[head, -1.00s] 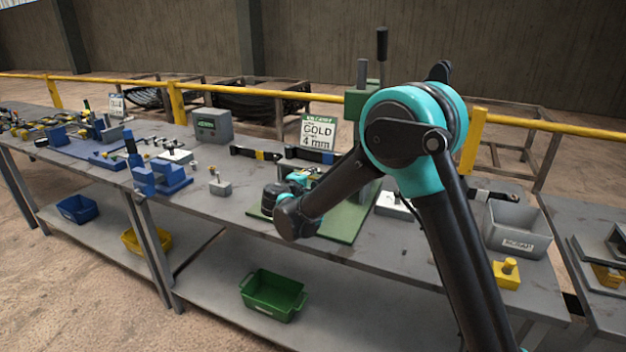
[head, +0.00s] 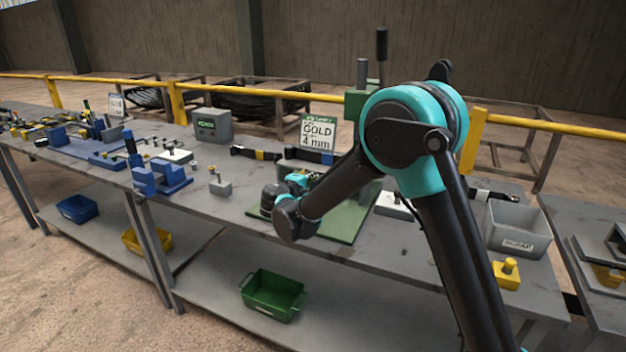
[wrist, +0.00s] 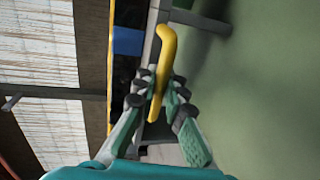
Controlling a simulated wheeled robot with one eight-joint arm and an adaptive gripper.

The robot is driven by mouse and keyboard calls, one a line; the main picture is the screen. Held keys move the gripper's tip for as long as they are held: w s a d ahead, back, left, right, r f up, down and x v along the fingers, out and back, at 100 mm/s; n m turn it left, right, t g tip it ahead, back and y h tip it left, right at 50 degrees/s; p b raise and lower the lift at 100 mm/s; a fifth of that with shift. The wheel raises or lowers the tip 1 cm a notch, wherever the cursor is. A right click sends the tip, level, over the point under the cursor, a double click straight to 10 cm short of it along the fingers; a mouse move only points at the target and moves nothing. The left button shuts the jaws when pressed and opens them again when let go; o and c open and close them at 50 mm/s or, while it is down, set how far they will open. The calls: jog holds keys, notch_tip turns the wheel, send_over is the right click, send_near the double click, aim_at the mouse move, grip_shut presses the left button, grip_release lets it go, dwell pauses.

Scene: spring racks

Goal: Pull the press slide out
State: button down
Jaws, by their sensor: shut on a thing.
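The green press (head: 358,105) stands on a green base plate (head: 350,228) on the bench, partly hidden behind my arm. In the wrist view, a bent yellow handle (wrist: 165,50) runs between the fingers of my gripper (wrist: 160,88). The fingers are shut on this handle. A grey metal bar (wrist: 152,25) shows beside the handle. In the head view, my gripper's teal body shows low over the base plate, but its fingers and the press slide are hidden by my arm.
A grey bin (head: 517,232) and a yellow knobbed block (head: 507,272) stand to the right. A blue fixture (head: 160,180) and a small grey block (head: 220,187) stand to the left. A sign reading "GOLD 4 mm" (head: 318,133) stands behind. A green bin (head: 272,295) sits on the lower shelf.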

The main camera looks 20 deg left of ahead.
jog(key=f+v, duration=0.3)
jog(key=v, duration=1.3)
jog(key=shift+s+f, duration=0.25)
jog(key=shift+s, duration=0.35)
jog(key=shift+a, duration=0.15)
jog(key=shift+s, duration=0.1)
jog(key=c, duration=1.6)
grip_release()
jog(key=shift+o, duration=0.2)
jog(key=v, duration=1.2)
jog(key=shift+s+a+r, duration=0.1)
